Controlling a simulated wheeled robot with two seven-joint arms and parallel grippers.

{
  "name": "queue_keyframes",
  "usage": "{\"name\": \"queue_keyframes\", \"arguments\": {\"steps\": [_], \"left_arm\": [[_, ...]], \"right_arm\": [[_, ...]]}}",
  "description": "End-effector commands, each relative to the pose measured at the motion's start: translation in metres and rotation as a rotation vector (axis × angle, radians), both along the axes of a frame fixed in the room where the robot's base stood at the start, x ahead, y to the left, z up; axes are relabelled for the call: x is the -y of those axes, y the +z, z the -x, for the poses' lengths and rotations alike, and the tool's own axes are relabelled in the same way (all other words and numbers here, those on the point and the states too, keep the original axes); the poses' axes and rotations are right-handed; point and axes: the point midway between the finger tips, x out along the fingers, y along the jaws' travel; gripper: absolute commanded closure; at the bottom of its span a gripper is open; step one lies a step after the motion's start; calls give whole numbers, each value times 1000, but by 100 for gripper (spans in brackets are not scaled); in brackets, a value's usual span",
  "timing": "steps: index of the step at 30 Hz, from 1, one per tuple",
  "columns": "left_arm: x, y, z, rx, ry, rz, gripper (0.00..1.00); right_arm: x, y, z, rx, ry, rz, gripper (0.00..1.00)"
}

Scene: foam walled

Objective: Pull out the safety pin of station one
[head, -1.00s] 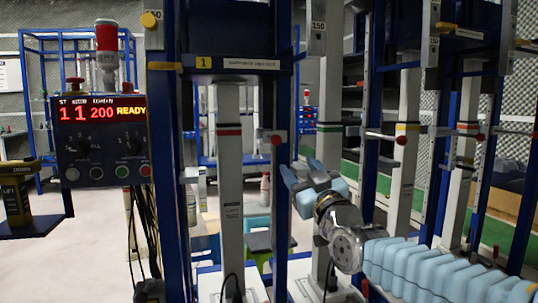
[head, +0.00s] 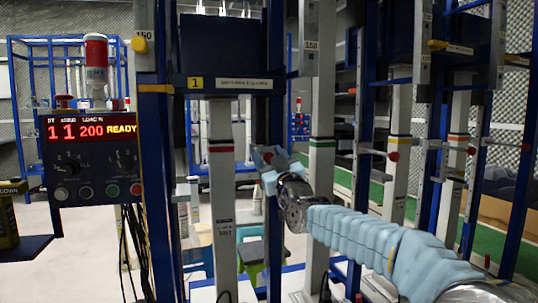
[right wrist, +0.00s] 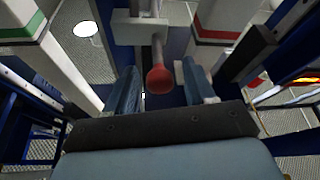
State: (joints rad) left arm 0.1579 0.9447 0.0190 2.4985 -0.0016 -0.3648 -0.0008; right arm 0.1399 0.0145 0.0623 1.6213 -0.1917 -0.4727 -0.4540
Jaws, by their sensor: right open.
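Station one is the blue-framed rack with the yellow "1" plate (head: 195,83) on its crossbar. Its safety pin has a red ball knob (right wrist: 160,79) on a grey shaft that comes out of a light bracket (right wrist: 142,30). In the right wrist view the knob lies between the two blue fingers of my right gripper (right wrist: 161,72). The fingers are open, with a gap on each side of the knob. In the head view my right gripper (head: 268,165) is at the pin and partly covers it. My left gripper is out of view.
A control box (head: 95,155) at left reads "1 1 200 READY". Blue uprights and light columns (head: 322,150) stand close around my right arm. More stations with red-knobbed pins (head: 394,156) are at right. A green stool (head: 250,250) stands behind the rack.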

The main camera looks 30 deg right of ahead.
Motion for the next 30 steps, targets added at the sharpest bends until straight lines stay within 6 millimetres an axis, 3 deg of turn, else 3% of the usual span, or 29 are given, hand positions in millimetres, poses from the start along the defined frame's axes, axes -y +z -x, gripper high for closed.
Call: {"name": "queue_keyframes", "arguments": {"steps": [8,18,26,30], "left_arm": [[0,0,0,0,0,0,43],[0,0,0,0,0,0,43],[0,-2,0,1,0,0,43],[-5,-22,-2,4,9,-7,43]], "right_arm": [[0,0,-1,0,0,0,47],[0,0,-1,-1,0,0,99],[0,-1,1,-1,0,0,100],[-5,-6,22,3,-1,0,100]]}}
